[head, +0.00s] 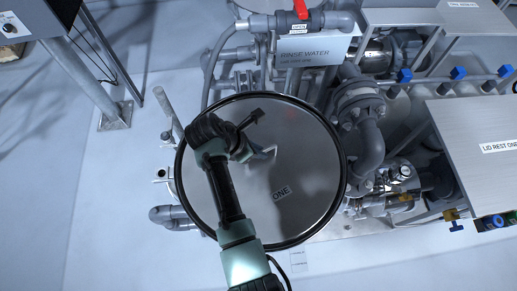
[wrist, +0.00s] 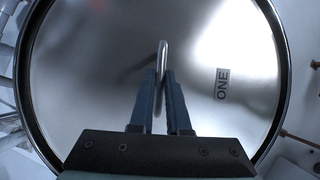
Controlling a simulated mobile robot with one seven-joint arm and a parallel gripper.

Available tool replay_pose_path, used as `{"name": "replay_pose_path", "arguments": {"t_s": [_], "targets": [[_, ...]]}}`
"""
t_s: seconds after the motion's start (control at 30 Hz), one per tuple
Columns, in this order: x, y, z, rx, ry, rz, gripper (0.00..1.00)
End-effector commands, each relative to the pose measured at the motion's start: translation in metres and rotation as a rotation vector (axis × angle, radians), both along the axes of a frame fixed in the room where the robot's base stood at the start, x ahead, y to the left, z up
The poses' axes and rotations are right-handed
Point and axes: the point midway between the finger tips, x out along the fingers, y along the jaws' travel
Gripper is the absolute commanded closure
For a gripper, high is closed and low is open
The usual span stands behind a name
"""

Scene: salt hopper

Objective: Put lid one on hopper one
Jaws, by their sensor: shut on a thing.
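Lid one (head: 300,165) is a round, shiny metal disc with a dark rim and an "ONE" label; it fills most of the wrist view (wrist: 90,75). My gripper (head: 268,153) is over the middle of the lid. In the wrist view my gripper (wrist: 163,85) has its two fingers closed on the lid's upright handle (wrist: 163,52). The hopper is hidden under the lid, so I cannot tell whether the lid rests on it or hangs above it.
Grey pipes and valves (head: 365,130) crowd the right side of the lid. The "LID REST ONE" table (head: 470,125) is bare at the right. A "RINSE WATER" sign (head: 312,52) and a red valve handle (head: 301,9) are behind. The pale floor (head: 110,200) is clear at left.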

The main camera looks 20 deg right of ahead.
Motion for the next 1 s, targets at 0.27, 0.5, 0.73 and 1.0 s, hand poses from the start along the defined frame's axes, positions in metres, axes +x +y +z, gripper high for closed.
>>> {"name": "replay_pose_path", "arguments": {"t_s": [0.27, 0.5, 0.73, 1.0], "targets": [[0.0019, -0.0004, 0.0021, -0.003, -0.006, 0.001, 1.00], [0.0019, -0.0004, 0.0005, -0.003, -0.006, 0.001, 1.00], [0.0019, -0.0004, -0.0037, -0.003, -0.005, 0.002, 1.00], [0.0012, -0.0001, -0.0045, -0.002, -0.003, 0.001, 0.51]]}}
